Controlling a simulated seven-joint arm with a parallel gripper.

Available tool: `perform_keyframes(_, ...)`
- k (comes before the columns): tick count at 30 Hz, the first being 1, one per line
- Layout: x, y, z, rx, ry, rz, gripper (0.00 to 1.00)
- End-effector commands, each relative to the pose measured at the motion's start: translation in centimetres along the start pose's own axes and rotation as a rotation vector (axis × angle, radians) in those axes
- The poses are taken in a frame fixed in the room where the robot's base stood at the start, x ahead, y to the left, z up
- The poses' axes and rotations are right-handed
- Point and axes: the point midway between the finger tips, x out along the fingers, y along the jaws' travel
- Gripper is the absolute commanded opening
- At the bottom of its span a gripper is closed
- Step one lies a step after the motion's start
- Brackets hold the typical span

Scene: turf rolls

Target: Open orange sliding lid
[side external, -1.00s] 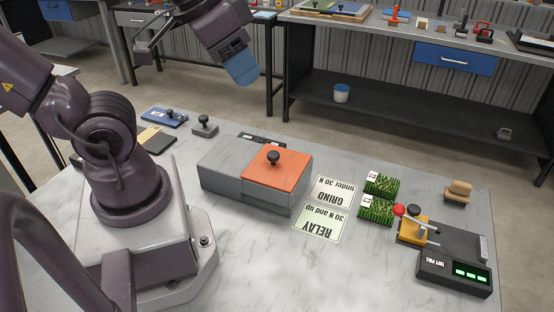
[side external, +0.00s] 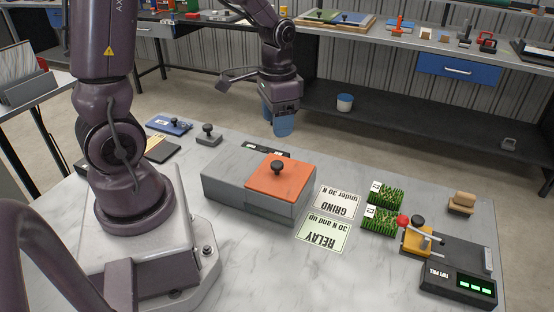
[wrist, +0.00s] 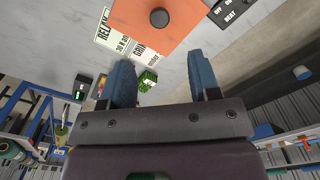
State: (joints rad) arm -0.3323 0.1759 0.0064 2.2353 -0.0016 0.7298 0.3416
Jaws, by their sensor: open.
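The orange sliding lid (side external: 281,177) with a dark round knob (side external: 277,167) lies on the right part of the long grey box (side external: 228,184) on the table. Grey top shows to the lid's left. My gripper (side external: 276,120) points down above and behind the box, apart from the lid. In the wrist view my gripper (wrist: 165,82) has its two blue fingers wide apart with nothing between them. The orange lid (wrist: 185,18) and its knob (wrist: 159,17) show at the top of that view, beyond the fingertips.
Right of the box lie a GRIND card (side external: 337,203) and a RELAY card (side external: 322,233). Beyond them are two turf pieces (side external: 381,220) and a tuft-pull device (side external: 455,283). A grey block with a knob (side external: 208,137) and a blue plate (side external: 169,125) lie left. The front table is clear.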

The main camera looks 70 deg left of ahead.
Motion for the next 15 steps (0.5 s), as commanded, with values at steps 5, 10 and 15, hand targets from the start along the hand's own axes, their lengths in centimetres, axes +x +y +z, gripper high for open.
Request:
perform_keyframes(5, 4.0, 0.1, 0.1, -0.001, -0.009, 0.003, 0.56)
perform_keyframes(10, 7.4, 0.1, 0.2, -0.002, -0.008, 0.003, 0.56)
perform_keyframes(15, 9.6, 0.1, 0.1, -0.002, -0.004, 0.001, 0.56)
